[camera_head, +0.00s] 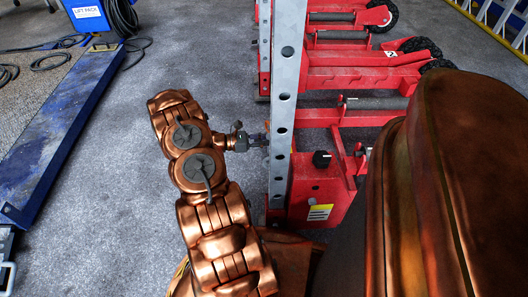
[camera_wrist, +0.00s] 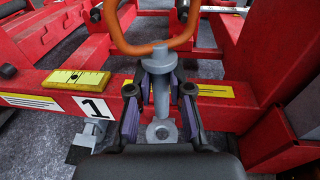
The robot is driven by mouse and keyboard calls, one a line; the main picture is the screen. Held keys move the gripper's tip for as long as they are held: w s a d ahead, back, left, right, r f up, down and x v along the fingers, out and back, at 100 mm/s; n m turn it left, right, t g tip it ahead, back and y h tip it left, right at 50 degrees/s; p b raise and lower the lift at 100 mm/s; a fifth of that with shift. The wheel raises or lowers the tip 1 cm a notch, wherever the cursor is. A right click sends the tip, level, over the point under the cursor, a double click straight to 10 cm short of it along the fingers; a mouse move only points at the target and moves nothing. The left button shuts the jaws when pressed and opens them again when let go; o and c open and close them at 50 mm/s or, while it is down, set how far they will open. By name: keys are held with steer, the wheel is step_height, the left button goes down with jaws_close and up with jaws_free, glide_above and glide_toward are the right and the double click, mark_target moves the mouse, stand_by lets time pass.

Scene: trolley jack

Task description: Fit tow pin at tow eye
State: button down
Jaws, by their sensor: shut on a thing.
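The tow pin (camera_wrist: 161,92) is a grey metal shaft with a wider collar at its top. In the wrist view it stands roughly upright between the purple-padded fingers of my gripper (camera_wrist: 160,104), which is shut on it. A grey round fitting with a dark centre (camera_wrist: 162,132) shows just below the pin's lower end; I cannot tell if they touch or if this is the tow eye. An orange ring (camera_wrist: 118,38) is at the top, close behind the collar. In the head view my gripper (camera_head: 256,140) is beside the grey perforated post; the pin is not distinguishable there.
The grey perforated post (camera_head: 283,125) stands on red jack frames (camera_head: 318,192). A blue-edged ramp (camera_head: 65,135) lies left; the floor between is clear.

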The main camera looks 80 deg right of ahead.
steer(key=shift+d+r, duration=0.1)
steer(key=shift+r, duration=0.2)
steer(key=shift+p, duration=0.3)
steer(key=b, duration=0.1)
glide_above(266, 162)
steer(key=shift+f, duration=2.95)
steer(key=shift+f+b, duration=0.75)
steer(key=shift+f, duration=3.1)
